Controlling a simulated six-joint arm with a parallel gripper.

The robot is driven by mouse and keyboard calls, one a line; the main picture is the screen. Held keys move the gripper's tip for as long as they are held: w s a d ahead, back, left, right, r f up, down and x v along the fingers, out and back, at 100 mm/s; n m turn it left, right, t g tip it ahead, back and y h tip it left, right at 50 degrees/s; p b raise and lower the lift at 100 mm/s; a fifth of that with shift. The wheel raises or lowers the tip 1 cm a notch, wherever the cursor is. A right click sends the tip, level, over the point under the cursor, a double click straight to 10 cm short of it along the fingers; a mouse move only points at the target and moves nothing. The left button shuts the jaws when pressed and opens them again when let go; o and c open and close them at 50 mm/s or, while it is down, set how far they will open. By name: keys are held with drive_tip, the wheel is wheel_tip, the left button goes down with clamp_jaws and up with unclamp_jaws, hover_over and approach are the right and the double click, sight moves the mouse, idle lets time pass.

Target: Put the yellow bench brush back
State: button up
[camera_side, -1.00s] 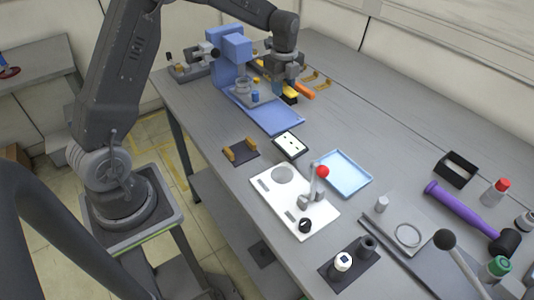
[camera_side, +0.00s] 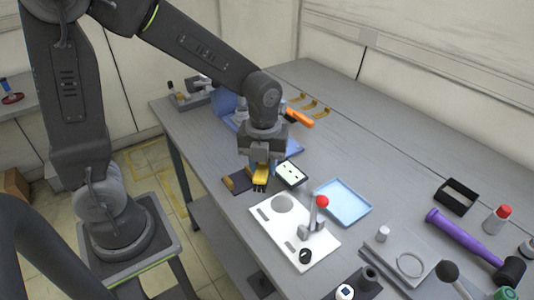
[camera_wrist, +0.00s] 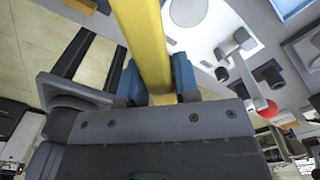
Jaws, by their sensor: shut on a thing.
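My gripper (camera_side: 262,163) is shut on the yellow bench brush (camera_side: 261,176), with dark bristles at its near end. In the wrist view the yellow handle (camera_wrist: 146,40) runs between the blue fingers of my gripper (camera_wrist: 158,80). The brush is over or beside the right part of a dark pad (camera_side: 241,181). A yellow-brown holder block (camera_side: 229,184) stands at the pad's left end. The pad's other block is hidden behind my gripper and the brush. I cannot tell whether the brush touches the pad.
A white plate with a red-knobbed lever (camera_side: 321,201) lies just in front. A dark-framed panel (camera_side: 292,174) and a light blue tray (camera_side: 343,202) are to the right. An orange handle (camera_side: 299,118) lies behind. A purple mallet (camera_side: 457,226) is far right.

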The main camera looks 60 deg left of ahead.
drive_tip(key=shift+f, duration=2.85)
drive_tip(key=shift+f, duration=1.3)
